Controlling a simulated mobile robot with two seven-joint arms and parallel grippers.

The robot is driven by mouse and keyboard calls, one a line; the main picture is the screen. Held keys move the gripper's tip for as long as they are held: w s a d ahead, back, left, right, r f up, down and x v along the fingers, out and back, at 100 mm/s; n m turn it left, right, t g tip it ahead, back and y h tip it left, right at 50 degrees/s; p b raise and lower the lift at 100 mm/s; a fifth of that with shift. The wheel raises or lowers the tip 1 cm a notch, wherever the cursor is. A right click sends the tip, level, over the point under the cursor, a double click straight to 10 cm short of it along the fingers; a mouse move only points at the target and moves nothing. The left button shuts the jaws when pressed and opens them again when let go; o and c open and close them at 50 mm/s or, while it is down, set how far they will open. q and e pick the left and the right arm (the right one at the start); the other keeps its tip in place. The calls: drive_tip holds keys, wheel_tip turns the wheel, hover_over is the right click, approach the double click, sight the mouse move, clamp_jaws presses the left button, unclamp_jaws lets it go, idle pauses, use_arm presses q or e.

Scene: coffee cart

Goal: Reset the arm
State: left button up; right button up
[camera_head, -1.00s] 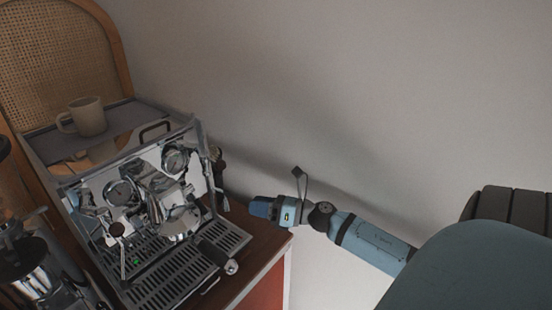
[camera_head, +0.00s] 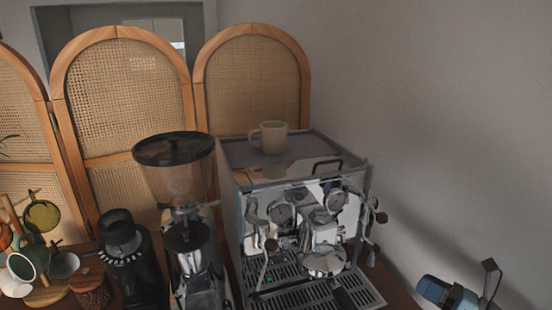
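My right gripper (camera_head: 432,287) shows at the lower right edge of the picture, with blue finger parts pointing left. It is to the right of the espresso machine (camera_head: 305,205) and apart from it. Its fingers are too small and cut off to tell whether they are open or shut, and I see nothing held in it. Most of my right arm is below the picture. My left gripper is not in view.
A beige mug (camera_head: 270,137) stands on top of the machine. A coffee grinder (camera_head: 175,170) and a smaller black grinder (camera_head: 120,235) stand left of it. Several cups hang on a rack (camera_head: 45,295) at the far left. A bare wall (camera_head: 440,110) fills the right.

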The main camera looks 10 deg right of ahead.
drive_tip(key=s+a+f+m+g+h+p, duration=0.1)
drive_tip(key=s+a+f+m+g+h, duration=0.1)
drive_tip(key=s+a+f+m, duration=0.4)
drive_tip(key=s+a+f+m+g+h+p, duration=0.1)
drive_tip(key=s+a+f+m+g+h, duration=0.2)
drive_tip(key=a+f+m, duration=1.3)
drive_tip(key=s+a+m+h, duration=0.1)
drive_tip(key=s+a+m, duration=0.1)
drive_tip(key=m, duration=0.9)
drive_tip(key=shift+s+a+f+m+h+p, duration=0.15)
drive_tip(key=shift+s+f+m+h+p, duration=0.15)
drive_tip(key=shift+s, duration=0.6)
